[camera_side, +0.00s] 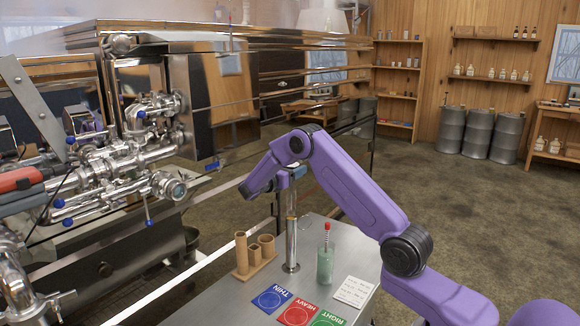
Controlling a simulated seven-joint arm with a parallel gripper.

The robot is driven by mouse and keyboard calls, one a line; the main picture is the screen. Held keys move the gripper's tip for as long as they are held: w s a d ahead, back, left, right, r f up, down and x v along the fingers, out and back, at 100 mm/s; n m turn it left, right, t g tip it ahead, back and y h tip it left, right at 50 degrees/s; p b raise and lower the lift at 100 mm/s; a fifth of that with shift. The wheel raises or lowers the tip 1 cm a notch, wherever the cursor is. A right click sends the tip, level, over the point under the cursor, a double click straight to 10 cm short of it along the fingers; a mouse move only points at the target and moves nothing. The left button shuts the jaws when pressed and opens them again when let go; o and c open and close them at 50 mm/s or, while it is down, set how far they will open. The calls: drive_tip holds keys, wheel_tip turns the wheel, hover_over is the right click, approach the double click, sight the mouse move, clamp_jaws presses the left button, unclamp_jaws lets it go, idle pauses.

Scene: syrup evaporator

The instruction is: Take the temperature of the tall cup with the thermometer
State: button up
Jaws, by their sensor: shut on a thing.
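The tall cup (291,248) is a narrow, shiny metal cylinder standing upright on the metal table. My gripper (291,184) is directly above it, pointing down and shut on a thin upright thing that I take to be the thermometer (291,203). The thermometer is in line with the cup and its lower part runs down to the cup's mouth. I cannot tell how far it reaches inside, as the metal wall hides it. The fingers are small and partly hidden by my arm.
A wooden rack (242,256) with upright holders stands left of the cup. A pale green glass (325,268) with a red-topped rod stands right. In front lie blue (270,299), red (296,314) and green cards (327,319) and a white note (353,291). The steel evaporator (215,85) is behind left.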

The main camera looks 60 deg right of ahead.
drive_tip(key=shift+f, duration=7)
idle(1.0)
